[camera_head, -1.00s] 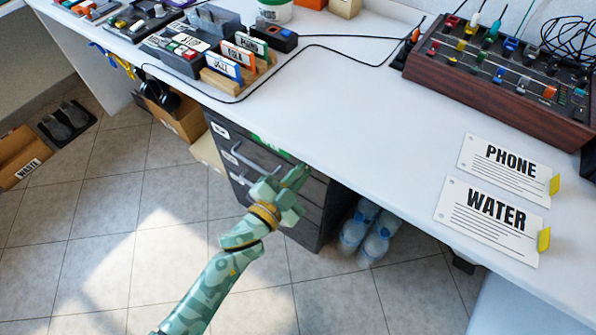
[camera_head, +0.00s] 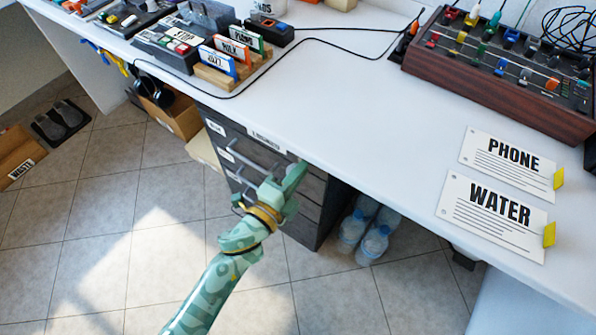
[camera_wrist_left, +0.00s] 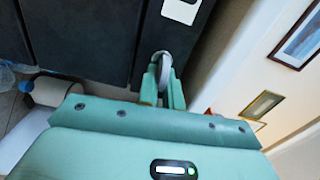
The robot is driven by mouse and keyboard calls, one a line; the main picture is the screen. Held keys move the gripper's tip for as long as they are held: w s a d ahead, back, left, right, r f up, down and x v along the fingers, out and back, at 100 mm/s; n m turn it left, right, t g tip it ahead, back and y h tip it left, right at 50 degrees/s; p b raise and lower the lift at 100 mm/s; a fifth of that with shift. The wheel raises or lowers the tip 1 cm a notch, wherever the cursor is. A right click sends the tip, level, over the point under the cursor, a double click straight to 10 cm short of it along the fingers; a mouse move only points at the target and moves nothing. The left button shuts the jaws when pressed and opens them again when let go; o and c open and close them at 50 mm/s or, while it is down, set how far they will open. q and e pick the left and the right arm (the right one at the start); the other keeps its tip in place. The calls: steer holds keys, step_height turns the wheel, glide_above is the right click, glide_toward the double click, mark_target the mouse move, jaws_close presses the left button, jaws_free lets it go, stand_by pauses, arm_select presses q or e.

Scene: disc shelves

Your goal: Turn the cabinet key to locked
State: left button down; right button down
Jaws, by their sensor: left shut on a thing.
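The dark grey drawer cabinet (camera_head: 255,160) stands under the white desk, with bar handles on its drawer fronts. A white label (camera_head: 267,140) with small dark text is at its top edge; I cannot read it surely. My green left gripper (camera_head: 290,180) is at the cabinet's upper right front and hides the key in the head view. In the left wrist view, the gripper (camera_wrist_left: 163,84) is shut on a grey, rounded metal piece, the key (camera_wrist_left: 164,57), in front of the dark cabinet front (camera_wrist_left: 90,35). My right gripper is not in view.
The desk edge (camera_head: 370,190) runs just above the gripper. Water bottles (camera_head: 372,240) stand on the floor right of the cabinet. Cardboard boxes (camera_head: 180,115) are to its left. Phone (camera_head: 508,158) and water (camera_head: 492,215) cards lie on the desk. The floor in front is free.

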arm_select(q)
steer(key=shift+f+m, duration=0.2)
steer(key=shift+m, duration=0.3)
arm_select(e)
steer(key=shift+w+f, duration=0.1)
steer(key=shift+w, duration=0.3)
arm_select(q)
steer(key=c, duration=1.6)
jaws_free()
steer(key=shift+o, duration=0.2)
steer(key=shift+r, duration=0.1)
